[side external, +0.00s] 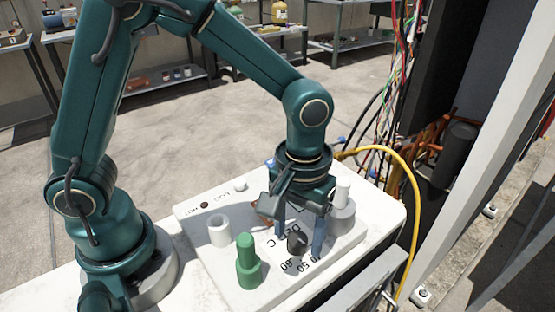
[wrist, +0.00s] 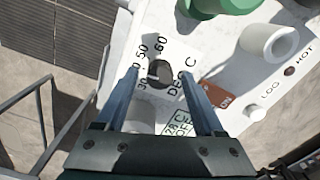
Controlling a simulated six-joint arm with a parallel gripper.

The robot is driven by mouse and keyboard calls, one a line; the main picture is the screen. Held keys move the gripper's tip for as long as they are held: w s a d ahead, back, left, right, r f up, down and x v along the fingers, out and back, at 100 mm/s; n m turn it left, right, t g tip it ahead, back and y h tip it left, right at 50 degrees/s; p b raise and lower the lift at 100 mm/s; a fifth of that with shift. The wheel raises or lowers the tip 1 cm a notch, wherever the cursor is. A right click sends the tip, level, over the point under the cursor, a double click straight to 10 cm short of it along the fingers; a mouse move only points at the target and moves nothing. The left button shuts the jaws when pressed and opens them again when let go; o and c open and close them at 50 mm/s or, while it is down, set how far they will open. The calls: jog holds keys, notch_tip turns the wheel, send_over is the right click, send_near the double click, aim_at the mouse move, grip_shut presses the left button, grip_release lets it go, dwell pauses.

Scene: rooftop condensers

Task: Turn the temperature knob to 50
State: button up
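The temperature knob (side external: 297,241) is a small black dial on a white panel (side external: 217,268). In the wrist view the knob (wrist: 160,74) has the numbers 30, 50 and 60 printed around its left and upper side, with DEG C on its right. Which number it points to is too small to tell. My gripper (wrist: 160,76) points down over the panel. Its two blue fingers are apart, one on each side of the knob, with visible gaps in the wrist view. In the side view my gripper (side external: 298,244) straddles the knob; contact cannot be told.
A green stepped knob (side external: 248,262) and a white hollow cylinder (side external: 219,231) stand left of my gripper. A grey knob with a white top (side external: 342,208) stands close on its right. A red ON switch (wrist: 217,92) is beside one finger. A yellow hose (side external: 413,190) arcs behind the panel.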

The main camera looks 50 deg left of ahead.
grip_shut()
jog(key=shift+m, duration=2.9)
jog(key=shift+o, duration=1)
grip_release()
jog(key=shift+r, duration=0.1)
